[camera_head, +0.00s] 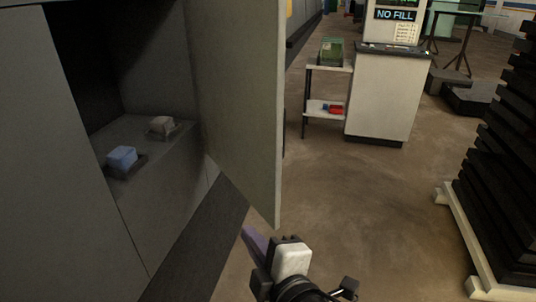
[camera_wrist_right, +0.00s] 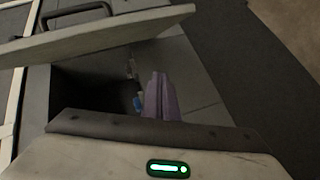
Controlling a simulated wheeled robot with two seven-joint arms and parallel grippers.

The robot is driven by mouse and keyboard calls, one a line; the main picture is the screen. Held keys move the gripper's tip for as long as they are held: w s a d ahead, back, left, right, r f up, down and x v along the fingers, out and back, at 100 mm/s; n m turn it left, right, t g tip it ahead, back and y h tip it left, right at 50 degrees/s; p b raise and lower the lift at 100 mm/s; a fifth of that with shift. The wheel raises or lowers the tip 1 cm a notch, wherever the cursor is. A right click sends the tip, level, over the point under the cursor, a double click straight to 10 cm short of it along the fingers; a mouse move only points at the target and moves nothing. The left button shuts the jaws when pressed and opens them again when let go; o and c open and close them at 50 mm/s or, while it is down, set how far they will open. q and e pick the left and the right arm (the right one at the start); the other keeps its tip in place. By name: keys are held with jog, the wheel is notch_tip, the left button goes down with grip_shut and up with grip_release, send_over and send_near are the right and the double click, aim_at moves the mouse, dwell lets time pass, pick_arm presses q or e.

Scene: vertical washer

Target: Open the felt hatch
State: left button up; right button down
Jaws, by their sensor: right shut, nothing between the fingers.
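The felt hatch (camera_head: 240,90) is a grey door panel that stands swung out from the dark cabinet opening on the left of the head view. In the right wrist view the hatch (camera_wrist_right: 125,32) crosses the upper left, with a dark bar handle (camera_wrist_right: 75,14) on its outer face. My right gripper (camera_head: 249,235) is just below the hatch's lower corner in the head view; its purple fingers are shut and empty. The right wrist view shows these fingers (camera_wrist_right: 161,92) in front of the opening, on the inner side of the hatch. My left gripper is not in view.
Inside the cabinet a blue block (camera_head: 122,157) and a beige block (camera_head: 162,125) sit on a grey ledge. A white machine (camera_head: 384,95) and a small shelf (camera_head: 328,107) stand behind. A dark stack (camera_head: 510,150) is at right. The brown floor between is clear.

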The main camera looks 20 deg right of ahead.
notch_tip(320, 180, up, 11)
jog(key=d+n+t+h, duration=0.2)
jog(key=t, duration=0.1)
jog(key=b, duration=0.3)
send_near(264, 152)
jog(key=w+a+r, duration=0.3)
jog(key=w+a, duration=0.2)
jog(key=d, duration=0.1)
jog(key=w+d, duration=0.1)
jog(key=d, duration=0.1)
jog(key=shift+w+d+f+p, duration=0.25)
jog(key=shift+d+f+p, duration=0.05)
jog(key=shift+d, duration=0.1)
jog(key=shift+d+n, duration=0.1)
jog(key=shift+n, duration=0.2)
